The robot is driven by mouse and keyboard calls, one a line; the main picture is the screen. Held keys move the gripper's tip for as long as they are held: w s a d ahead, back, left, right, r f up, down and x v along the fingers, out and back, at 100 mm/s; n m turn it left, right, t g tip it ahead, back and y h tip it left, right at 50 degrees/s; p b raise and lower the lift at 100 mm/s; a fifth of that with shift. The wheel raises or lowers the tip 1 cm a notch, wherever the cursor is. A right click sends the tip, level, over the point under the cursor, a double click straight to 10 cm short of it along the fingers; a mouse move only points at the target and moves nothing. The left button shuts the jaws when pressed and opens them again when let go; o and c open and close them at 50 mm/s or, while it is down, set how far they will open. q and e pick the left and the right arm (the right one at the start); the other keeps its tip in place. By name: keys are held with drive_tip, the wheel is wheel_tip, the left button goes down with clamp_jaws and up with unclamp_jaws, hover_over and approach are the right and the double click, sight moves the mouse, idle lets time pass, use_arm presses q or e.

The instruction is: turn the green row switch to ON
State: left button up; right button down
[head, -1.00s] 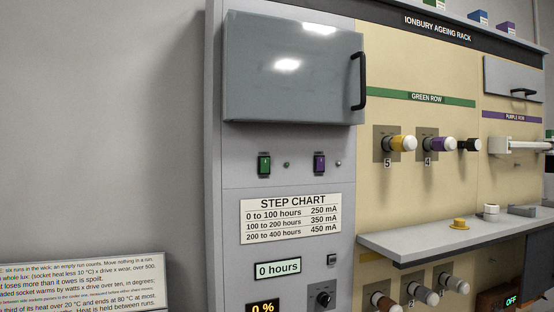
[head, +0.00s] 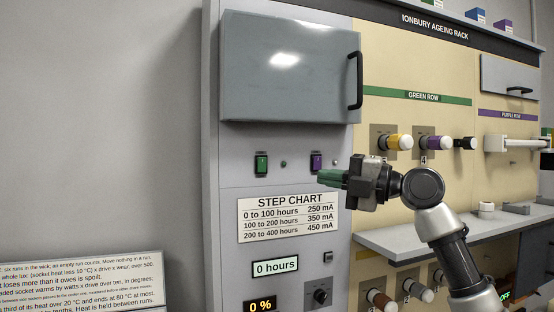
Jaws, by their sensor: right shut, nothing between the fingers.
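The green row switch (head: 261,164) is a small green rocker in a dark frame on the grey panel, below the closed grey door. A small round lamp (head: 284,164) beside it looks dull green. The purple switch (head: 316,162) sits to its right with its own lamp (head: 335,163). My right gripper (head: 328,178) is shut and empty, its green-tipped fingers pointing left. In the picture the fingertips are just below and right of the purple switch, right of the green switch. I cannot tell how far they are from the panel. My left gripper is not in view.
The grey door (head: 290,70) has a black handle (head: 355,80). Sockets with a yellow lamp (head: 399,142) and a purple lamp (head: 434,142) stick out under the green row label (head: 423,95). A grey shelf (head: 395,240) juts out below. The step chart (head: 288,219) is flat.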

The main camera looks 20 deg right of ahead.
drive_tip(key=r, duration=0.1)
drive_tip(key=p, duration=0.8)
approach(262, 157)
drive_tip(key=x, duration=0.5)
drive_tip(key=shift+s+a+r, duration=0.1)
drive_tip(key=shift+s+a, duration=0.1)
drive_tip(key=shift+a, duration=0.4)
drive_tip(key=shift+w+d, duration=0.1)
drive_tip(key=shift+w, duration=0.55)
